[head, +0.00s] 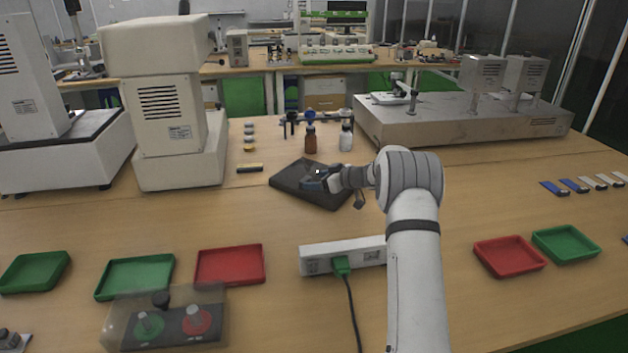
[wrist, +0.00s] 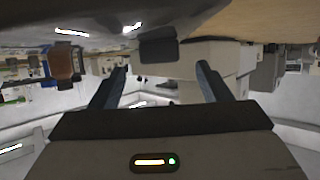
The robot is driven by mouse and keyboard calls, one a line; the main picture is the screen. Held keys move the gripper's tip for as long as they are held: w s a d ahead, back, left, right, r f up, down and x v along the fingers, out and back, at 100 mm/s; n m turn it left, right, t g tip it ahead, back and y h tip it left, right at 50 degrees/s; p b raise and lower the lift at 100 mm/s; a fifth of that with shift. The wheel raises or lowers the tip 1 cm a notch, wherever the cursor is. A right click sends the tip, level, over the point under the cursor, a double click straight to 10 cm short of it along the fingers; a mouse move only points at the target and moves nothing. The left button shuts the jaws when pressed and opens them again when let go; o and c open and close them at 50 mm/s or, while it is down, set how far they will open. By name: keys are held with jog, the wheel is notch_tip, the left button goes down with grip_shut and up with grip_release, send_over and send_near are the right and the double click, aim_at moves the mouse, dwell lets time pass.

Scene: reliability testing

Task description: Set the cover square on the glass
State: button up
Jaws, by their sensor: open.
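My gripper (head: 314,181) is low over a dark square pad (head: 330,200) in the middle of the bench. The pad fills the top of the wrist view, which is upside down. A small bright speck shows at the gripper in the head view; I cannot tell what it is. I cannot make out the cover or the glass on the pad; they are too small or hidden by the gripper.
A brown bottle (head: 311,139) and a white bottle (head: 346,138) stand behind the pad. A white power strip (head: 325,256) lies in front, left of my arm. Red (head: 230,265) and green (head: 136,277) trays line the front. Blue strips (head: 555,188) lie far right.

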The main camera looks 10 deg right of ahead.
aim_at(308, 181)
jog(key=x, duration=0.3)
jog(key=shift+w+a+f, duration=0.1)
jog(key=shift+w+f, duration=0.05)
jog(key=shift+w, duration=0.05)
jog(key=c, duration=1.3)
